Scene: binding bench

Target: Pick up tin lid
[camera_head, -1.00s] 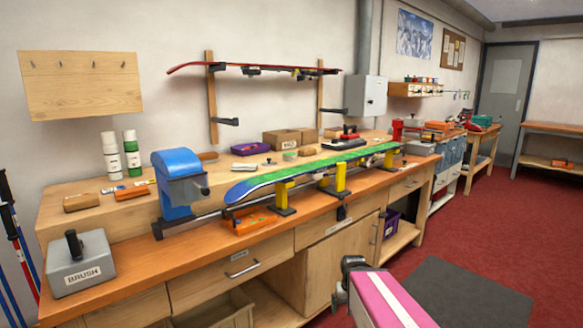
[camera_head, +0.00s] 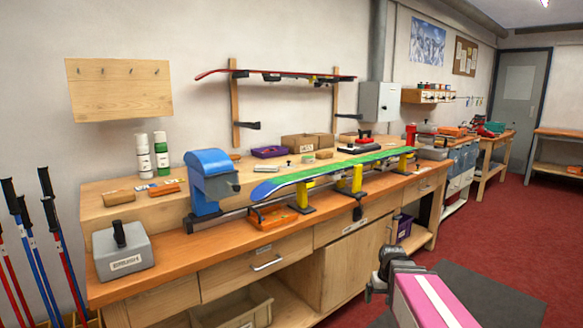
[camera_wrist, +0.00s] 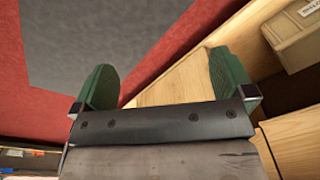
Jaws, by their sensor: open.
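I cannot clearly make out a tin lid. A small round pale-green item (camera_head: 308,159) lies on the bench's raised back ledge, behind the green board; it is too small to tell whether it is a tin or a lid. My gripper (camera_wrist: 163,82) shows in the wrist view with two green fingers spread wide and nothing between them. It is beside the bench, over the floor and the bench's lower wooden parts, away from the bench top. In the head view my pink arm is at the bottom right.
A green and blue board (camera_head: 335,170) on yellow supports spans the workbench (camera_head: 160,262). Ski poles (camera_head: 35,240) lean at left. Red carpet (camera_head: 490,225) is clear at right.

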